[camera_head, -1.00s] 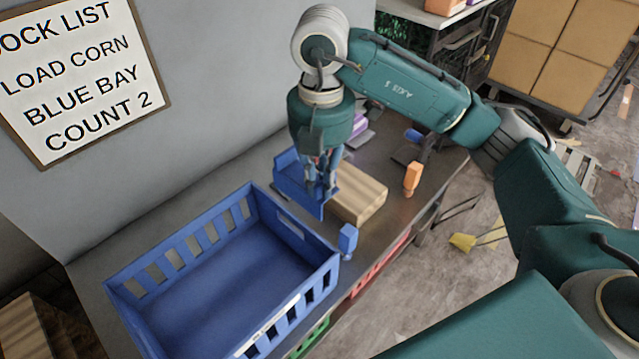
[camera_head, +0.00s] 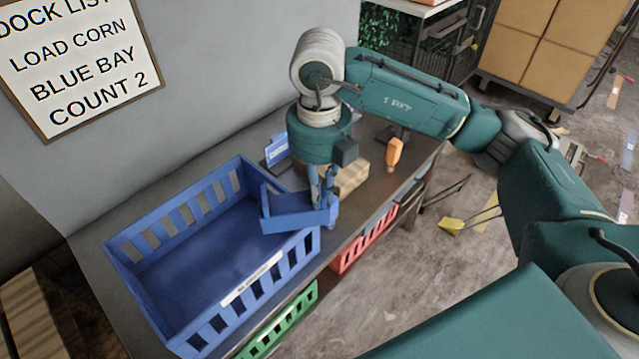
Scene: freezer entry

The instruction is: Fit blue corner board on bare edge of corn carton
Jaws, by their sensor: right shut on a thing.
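My right gripper (camera_head: 322,190) points down and is shut on a blue angled board (camera_head: 292,215), which looks like the blue corner board. The board is over the right end of the blue crate (camera_head: 150,315); I cannot tell whether it touches the rim. A tan block (camera_head: 352,177) lies on the bench just behind the gripper, partly hidden by it. I cannot tell whether it is the corn carton, and no corn marking can be read. My left gripper is not in view.
A blue labelled item (camera_head: 277,149) and an orange item (camera_head: 394,154) stand on the grey bench (camera_head: 90,243). Red (camera_head: 362,240) and green (camera_head: 285,322) crates sit below. A wall sign (camera_head: 80,65) reads "LOAD CORN, BLUE BAY, COUNT 2". Brown cartons (camera_head: 540,45) stand on a cart behind.

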